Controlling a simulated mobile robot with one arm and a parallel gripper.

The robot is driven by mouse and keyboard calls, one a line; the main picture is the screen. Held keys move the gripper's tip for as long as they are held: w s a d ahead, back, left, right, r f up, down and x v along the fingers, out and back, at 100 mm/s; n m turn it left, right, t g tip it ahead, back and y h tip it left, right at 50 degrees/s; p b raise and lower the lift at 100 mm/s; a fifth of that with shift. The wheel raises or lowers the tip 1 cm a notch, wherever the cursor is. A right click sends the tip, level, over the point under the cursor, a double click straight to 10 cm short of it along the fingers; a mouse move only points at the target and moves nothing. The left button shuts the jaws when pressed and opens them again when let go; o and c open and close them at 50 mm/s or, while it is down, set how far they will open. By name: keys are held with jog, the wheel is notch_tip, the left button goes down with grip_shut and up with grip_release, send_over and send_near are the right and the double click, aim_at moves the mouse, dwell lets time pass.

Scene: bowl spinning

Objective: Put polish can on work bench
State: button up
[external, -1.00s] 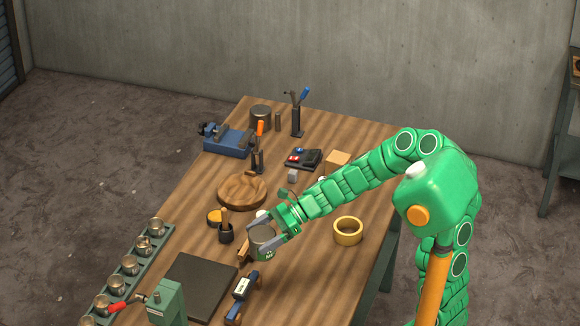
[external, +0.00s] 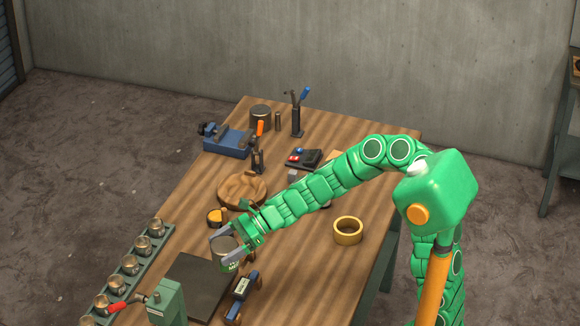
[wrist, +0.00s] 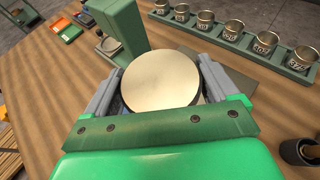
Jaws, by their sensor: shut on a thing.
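The polish can (external: 226,253) is a short round can with a pale metal lid and a green lower side. It sits between the fingers of my gripper (external: 222,246), which is shut on it. In the wrist view my gripper (wrist: 160,88) has one finger on each side of the can, and the can's round lid (wrist: 161,79) faces the camera. The work bench (external: 300,270) is the brown wooden table under the arm. The can is over the bench near the dark square mat (external: 190,285); I cannot tell whether its base touches anything.
A rack of small metal cups (external: 130,265) lines the bench's left edge. A green machine (external: 166,302) with a red handle stands at the front. A yellow tape ring (external: 348,230), a wooden disc (external: 240,188) and a blue vise (external: 228,141) are around.

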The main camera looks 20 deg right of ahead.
jog(key=w+a+f, duration=0.2)
jog(key=f, duration=0.1)
jog(key=w+a+f, duration=0.5)
jog(key=w+f, duration=0.1)
jog(key=shift+w+a+f, duration=0.15)
jog(key=shift+a, duration=0.2)
jog(key=shift+f, duration=1.2)
jog(key=shift+f, duration=0.15)
jog(key=o, duration=1)
jog(key=shift+o, duration=0.2)
jog(key=shift+d+r, duration=0.2)
jog(key=v, duration=1.1)
jog(key=shift+d, duration=0.3)
